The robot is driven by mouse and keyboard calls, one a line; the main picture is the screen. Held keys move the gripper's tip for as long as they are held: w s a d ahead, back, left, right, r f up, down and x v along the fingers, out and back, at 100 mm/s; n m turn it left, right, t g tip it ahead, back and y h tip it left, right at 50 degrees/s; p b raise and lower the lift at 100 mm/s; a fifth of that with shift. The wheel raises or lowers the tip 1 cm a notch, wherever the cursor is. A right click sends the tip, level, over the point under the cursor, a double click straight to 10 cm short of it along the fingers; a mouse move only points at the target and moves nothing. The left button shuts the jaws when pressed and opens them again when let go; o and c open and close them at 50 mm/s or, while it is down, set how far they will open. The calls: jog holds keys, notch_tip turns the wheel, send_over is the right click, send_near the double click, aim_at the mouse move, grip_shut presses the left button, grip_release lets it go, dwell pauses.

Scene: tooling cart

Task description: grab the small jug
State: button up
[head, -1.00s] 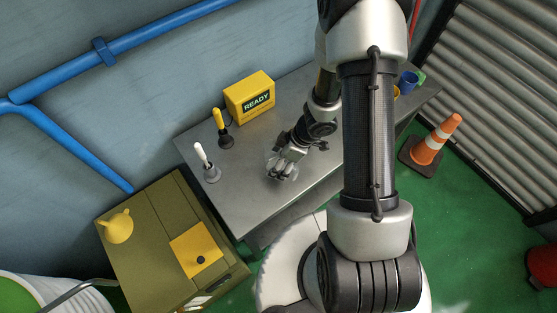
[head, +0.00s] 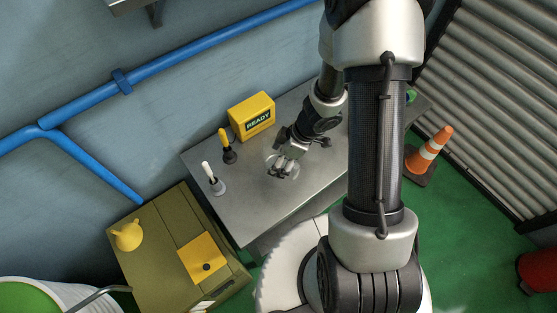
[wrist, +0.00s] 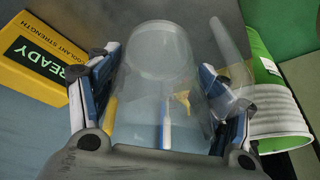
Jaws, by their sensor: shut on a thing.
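A clear, see-through small jug (wrist: 155,85) fills the middle of the wrist view, with a clear part sticking out at its right. My gripper (wrist: 160,100) has one finger on each side of it and is shut on it. In the head view my gripper (head: 284,163) is low over the grey bench, with only faint clear edges of the jug showing around the fingers. I cannot tell whether the jug's base touches the bench.
The yellow READY box (head: 251,117) stands behind my gripper on the bench (head: 255,205). A yellow-handled tool (head: 227,146) and a white-handled one (head: 212,179) stand to the left. An olive cabinet (head: 155,270) carries a yellow pot (head: 127,235). An orange cone (head: 429,152) stands right.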

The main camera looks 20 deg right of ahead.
notch_tip(320, 180, up, 8)
jog(key=p, duration=0.4)
jog(key=shift+f, duration=0.25)
